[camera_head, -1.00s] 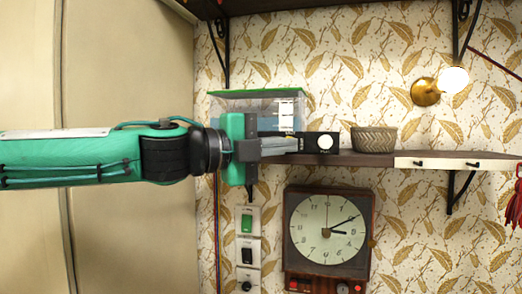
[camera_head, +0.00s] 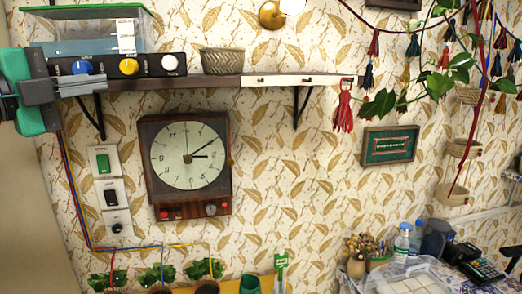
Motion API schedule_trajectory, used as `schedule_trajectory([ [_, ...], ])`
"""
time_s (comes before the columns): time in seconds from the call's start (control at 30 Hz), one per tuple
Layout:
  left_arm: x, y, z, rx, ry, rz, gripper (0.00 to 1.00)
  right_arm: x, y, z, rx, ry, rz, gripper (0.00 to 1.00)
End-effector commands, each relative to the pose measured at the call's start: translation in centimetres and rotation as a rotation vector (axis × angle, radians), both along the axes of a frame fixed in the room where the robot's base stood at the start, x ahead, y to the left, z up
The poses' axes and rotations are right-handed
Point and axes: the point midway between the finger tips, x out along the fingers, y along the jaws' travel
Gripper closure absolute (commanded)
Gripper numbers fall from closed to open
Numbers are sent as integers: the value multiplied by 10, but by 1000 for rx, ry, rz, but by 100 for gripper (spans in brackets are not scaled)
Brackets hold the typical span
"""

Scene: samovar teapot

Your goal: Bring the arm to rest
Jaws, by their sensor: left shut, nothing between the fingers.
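My left gripper (camera_head: 88,87) is at the upper left edge of the head view. Its green and black body is partly cut off by the frame, and its grey fingers point right, shut and empty. The fingers show in front of the left end of the wall shelf (camera_head: 185,83), just below a black box with blue, yellow and white knobs (camera_head: 128,67). I cannot tell whether they touch the shelf. My right gripper is not in view.
A clear tank with a green rim (camera_head: 85,32) and a woven bowl (camera_head: 222,61) stand on the shelf. A clock (camera_head: 187,157) and switches (camera_head: 111,193) are on the wall below. Bottles (camera_head: 402,243), a phone and a clear container crowd the lower right.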

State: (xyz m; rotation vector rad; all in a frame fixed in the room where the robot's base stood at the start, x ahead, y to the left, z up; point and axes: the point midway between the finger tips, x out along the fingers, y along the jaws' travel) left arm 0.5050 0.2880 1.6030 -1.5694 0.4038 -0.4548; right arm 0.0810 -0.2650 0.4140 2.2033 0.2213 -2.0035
Motion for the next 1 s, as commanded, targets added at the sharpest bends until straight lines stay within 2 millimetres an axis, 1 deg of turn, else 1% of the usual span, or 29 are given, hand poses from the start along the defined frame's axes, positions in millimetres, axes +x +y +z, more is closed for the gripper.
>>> schedule_trajectory([
  [0.03,9,11,-17,-40,22,16,100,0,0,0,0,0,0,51],
  [0.17,30,38,-63,-131,73,80,100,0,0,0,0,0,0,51],
  [0.2,36,45,-79,-157,89,101,100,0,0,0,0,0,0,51],
  [0.27,43,55,-102,-197,117,132,100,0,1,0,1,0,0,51],
  [0.3,48,62,-119,-222,136,153,100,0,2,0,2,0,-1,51],
  [0.37,53,71,-144,-260,165,188,100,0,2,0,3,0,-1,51],
  [0.4,56,76,-161,-284,185,211,100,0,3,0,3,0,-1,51],
  [0.47,60,83,-188,-320,217,245,100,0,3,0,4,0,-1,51],
  [0.5,61,87,-205,-344,241,268,100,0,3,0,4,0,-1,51],
  [0.57,62,92,-232,-379,274,305,100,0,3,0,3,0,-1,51],
  [0.6,63,95,-250,-401,299,329,100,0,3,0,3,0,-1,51],
  [0.63,62,97,-264,-418,316,347,100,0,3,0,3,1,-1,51],
  [0.7,60,100,-296,-455,360,389,100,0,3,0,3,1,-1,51],
  [0.77,56,102,-323,-484,398,428,100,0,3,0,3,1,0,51],
  [0.8,53,102,-341,-506,426,453,100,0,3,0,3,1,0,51],
  [0.87,48,102,-368,-535,466,492,100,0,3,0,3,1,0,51],
  [0.9,43,101,-385,-555,496,517,100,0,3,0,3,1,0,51],
  [0.97,35,99,-411,-582,539,556,100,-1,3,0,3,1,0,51],
  [1.0,30,97,-428,-600,567,583,100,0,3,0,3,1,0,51],
])
